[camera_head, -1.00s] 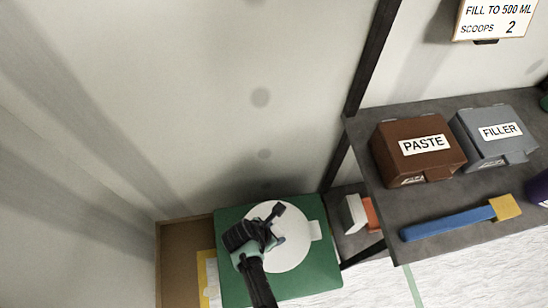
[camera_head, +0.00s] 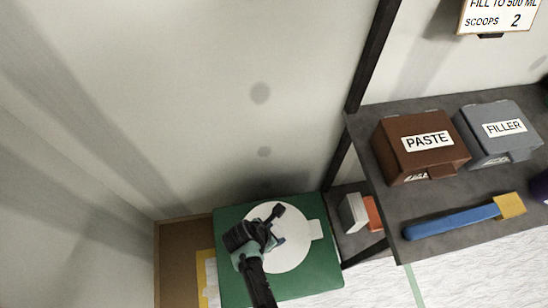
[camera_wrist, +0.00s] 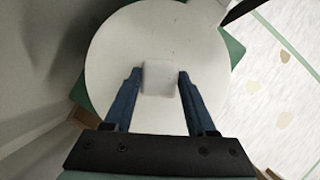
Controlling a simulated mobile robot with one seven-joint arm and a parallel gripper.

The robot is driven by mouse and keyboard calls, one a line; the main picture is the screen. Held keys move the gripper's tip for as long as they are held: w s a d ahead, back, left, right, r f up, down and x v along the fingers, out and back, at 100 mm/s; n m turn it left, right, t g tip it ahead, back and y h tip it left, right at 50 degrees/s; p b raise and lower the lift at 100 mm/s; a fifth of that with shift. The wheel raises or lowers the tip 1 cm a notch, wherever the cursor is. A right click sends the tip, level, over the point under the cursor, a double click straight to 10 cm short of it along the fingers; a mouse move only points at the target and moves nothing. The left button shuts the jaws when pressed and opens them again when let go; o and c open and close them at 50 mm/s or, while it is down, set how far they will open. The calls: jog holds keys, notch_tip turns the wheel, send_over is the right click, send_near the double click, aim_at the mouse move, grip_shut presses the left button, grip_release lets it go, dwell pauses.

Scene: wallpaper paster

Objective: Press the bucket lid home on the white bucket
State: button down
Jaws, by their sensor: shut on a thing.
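The round white bucket lid (camera_head: 291,250) lies flat over the green surface in the head view, with a pale tab at its right edge. In the wrist view the lid (camera_wrist: 205,40) fills the middle, with a small white block-like knob (camera_wrist: 160,78) at its centre. My gripper (camera_head: 275,228) is over the lid. In the wrist view the two blue fingers of my gripper (camera_wrist: 159,78) stand on either side of the knob and are shut on it. The white bucket's walls are hidden beneath the lid, so I cannot tell how the lid sits on its rim.
The green surface (camera_head: 325,275) stands close to the pale wall. At right, a dark shelf (camera_head: 465,190) holds a brown PASTE box (camera_head: 424,160), a grey FILLER box (camera_head: 500,145) and a blue-handled brush (camera_head: 450,222). A dark post (camera_head: 368,60) rises between.

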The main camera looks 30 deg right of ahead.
jog(key=shift+c, duration=0.6)
grip_release()
jog(key=p+v, duration=0.3)
jog(key=v, duration=0.9)
jog(key=shift+a+r, duration=0.2)
jog(key=shift+r, duration=0.15)
